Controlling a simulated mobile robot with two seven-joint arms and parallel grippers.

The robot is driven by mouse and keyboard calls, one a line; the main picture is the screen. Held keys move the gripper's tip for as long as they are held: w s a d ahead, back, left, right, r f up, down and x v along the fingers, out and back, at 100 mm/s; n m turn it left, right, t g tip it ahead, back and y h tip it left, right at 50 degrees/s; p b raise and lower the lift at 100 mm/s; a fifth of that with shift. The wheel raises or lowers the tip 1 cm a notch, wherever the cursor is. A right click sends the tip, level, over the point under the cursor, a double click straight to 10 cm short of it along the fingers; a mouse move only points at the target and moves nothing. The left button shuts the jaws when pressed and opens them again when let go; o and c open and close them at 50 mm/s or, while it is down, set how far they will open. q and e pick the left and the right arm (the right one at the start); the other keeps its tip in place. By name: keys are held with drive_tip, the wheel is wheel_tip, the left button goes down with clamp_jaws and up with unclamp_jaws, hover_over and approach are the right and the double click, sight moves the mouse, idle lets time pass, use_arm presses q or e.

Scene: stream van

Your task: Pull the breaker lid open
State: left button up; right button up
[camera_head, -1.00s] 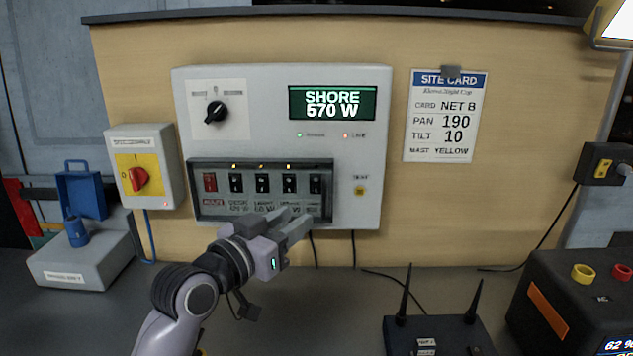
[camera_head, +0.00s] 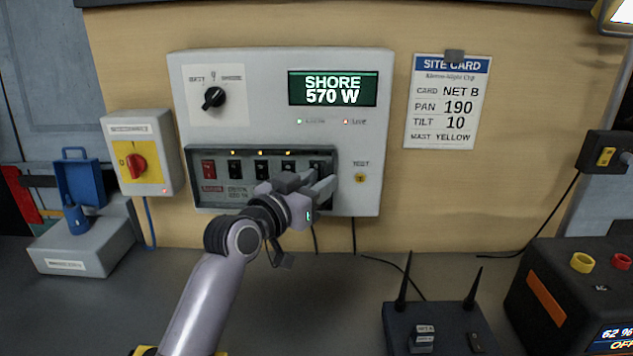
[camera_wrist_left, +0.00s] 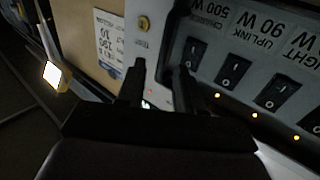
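The breaker lid (camera_head: 230,150) is a dark-edged see-through cover over the row of breaker switches, low on the grey power panel (camera_head: 355,62). It looks closed in the head view. My right gripper is not in view.
A yellow test button (camera_head: 360,178) is just right of the gripper. A box with a red rotary switch (camera_head: 137,166) is left of the panel. A router with two antennas (camera_head: 440,325) and a dark power unit (camera_head: 575,290) stand at the right front.

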use_arm(q)
clamp_jaws()
